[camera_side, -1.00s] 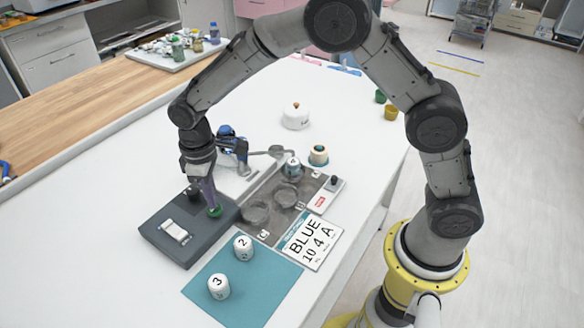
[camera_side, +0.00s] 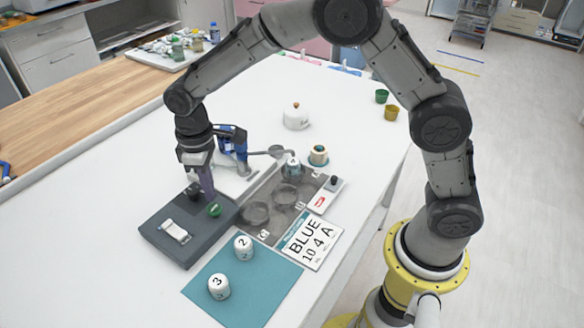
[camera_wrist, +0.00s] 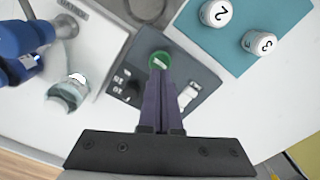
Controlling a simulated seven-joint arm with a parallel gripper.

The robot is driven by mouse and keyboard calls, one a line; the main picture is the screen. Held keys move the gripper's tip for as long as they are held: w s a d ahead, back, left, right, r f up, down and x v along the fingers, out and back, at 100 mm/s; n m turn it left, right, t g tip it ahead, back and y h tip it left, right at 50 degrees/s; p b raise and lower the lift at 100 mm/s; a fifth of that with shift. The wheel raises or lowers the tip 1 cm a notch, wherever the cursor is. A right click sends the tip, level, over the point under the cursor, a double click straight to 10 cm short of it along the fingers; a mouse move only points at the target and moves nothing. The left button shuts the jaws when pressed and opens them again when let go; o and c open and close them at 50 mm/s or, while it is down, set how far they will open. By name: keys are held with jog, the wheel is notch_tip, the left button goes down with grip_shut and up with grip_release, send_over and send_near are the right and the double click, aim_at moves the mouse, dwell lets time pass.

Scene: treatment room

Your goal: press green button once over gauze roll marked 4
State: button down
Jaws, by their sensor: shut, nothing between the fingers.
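The green button (camera_side: 214,209) sits on a dark grey control box (camera_side: 165,247); it also shows in the wrist view (camera_wrist: 159,60). My gripper (camera_side: 208,191) is shut and empty, its purple fingertips (camera_wrist: 161,72) close to the button; in the side view they appear slightly above and behind it. White gauze rolls marked 2 (camera_side: 243,248) and 3 (camera_side: 219,286) stand on a teal mat (camera_side: 262,292). Another white roll (camera_side: 293,166) stands at the far end of a grey panel (camera_side: 271,225); its mark is too small to read.
The box also carries a white switch (camera_side: 174,232) and a black knob (camera_wrist: 119,80). A blue jointed device (camera_side: 234,142) stands behind the box, its arm reaching toward the panel. A card reading "BLUE 10 4 A" (camera_side: 312,240) lies right of the panel. A white lidded pot (camera_side: 296,117) stands farther back.

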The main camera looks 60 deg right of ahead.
notch_tip(320, 180, up, 4)
jog(key=shift+r, duration=0.1)
dwell(0.4)
